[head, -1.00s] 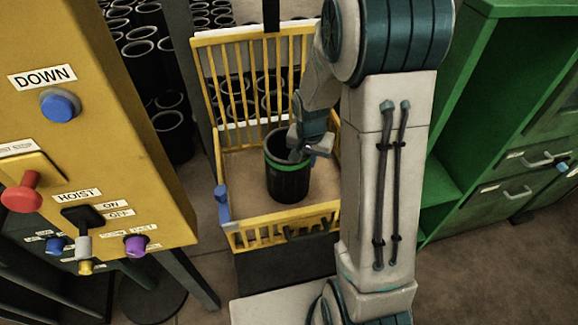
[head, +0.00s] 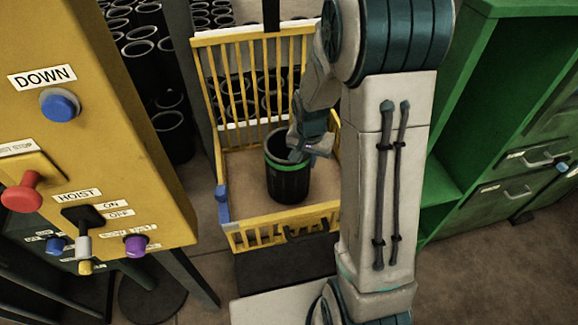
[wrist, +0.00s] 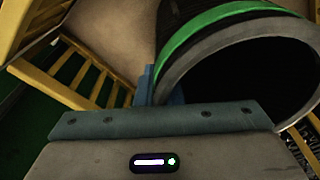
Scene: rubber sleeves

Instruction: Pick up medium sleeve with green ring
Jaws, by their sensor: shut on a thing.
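The black sleeve with a green ring (head: 287,182) stands upright in the yellow basket (head: 325,213), its open top facing up. My gripper (head: 305,150) is at the right side of its rim in the head view. In the wrist view the sleeve's green ring (wrist: 205,32) and grey rim fill the upper right. A blue finger (wrist: 148,88) of my gripper lies against the rim, and the jaws are shut on the sleeve's wall. The other fingertip is mostly hidden.
Yellow bars of the basket surround the sleeve on several sides. More black sleeves (head: 140,48) stand behind and to the left. A yellow control panel (head: 130,120) is at the left, a green cabinet (head: 470,100) at the right.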

